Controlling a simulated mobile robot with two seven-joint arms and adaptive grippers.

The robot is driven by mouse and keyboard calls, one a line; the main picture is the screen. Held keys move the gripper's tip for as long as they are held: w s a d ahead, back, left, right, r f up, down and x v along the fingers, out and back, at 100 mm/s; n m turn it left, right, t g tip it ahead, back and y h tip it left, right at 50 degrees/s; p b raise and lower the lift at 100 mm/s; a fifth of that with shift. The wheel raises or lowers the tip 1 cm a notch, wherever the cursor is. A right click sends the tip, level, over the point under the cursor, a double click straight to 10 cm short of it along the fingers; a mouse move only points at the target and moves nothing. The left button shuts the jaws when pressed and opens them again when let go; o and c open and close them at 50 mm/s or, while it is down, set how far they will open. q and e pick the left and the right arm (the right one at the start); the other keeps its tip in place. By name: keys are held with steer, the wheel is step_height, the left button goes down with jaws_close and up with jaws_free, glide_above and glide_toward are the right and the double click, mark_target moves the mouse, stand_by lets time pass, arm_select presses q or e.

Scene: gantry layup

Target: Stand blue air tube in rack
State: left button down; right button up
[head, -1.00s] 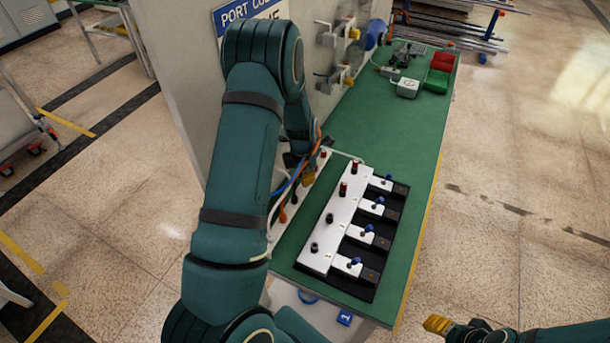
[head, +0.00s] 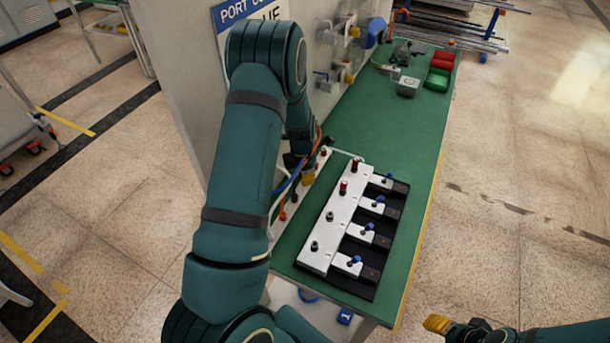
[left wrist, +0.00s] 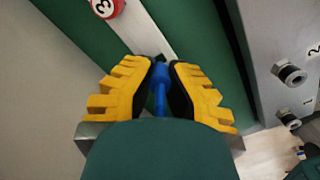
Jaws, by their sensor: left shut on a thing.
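My left gripper (head: 308,178) reaches down over the left side of the green bench, close to the white strip along the wall. In the left wrist view its yellow fingers (left wrist: 160,90) are shut on the blue air tube (left wrist: 161,88), whose rounded blue end shows between the tips. The white strip, which may be the rack (left wrist: 140,28), lies just beyond the tube and carries a red cap marked 3 (left wrist: 106,6). I cannot tell whether the tube touches it. My right gripper (head: 437,324) is off the bench at the lower right; its jaw state is unclear.
A metal plate (head: 341,217) with dark and red fittings and several blue-knobbed clamps covers the near bench. Orange and blue tubes (head: 284,196) stand near the left gripper. Red (head: 442,61) and green (head: 437,79) bins sit at the far end. The middle bench (head: 390,130) is clear.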

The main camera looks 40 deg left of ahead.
arm_select(q)
steer(key=shift+f+b, duration=0.6)
steer(key=shift+f, duration=0.4)
steer(key=c, duration=1.1)
jaws_free()
steer(key=shift+o, duration=0.2)
steer(key=shift+r, duration=0.15)
steer(key=r, duration=1.2)
steer(key=shift+s+a, duration=0.15)
steer(key=shift+s, duration=0.15)
steer(key=shift+f, duration=0.15)
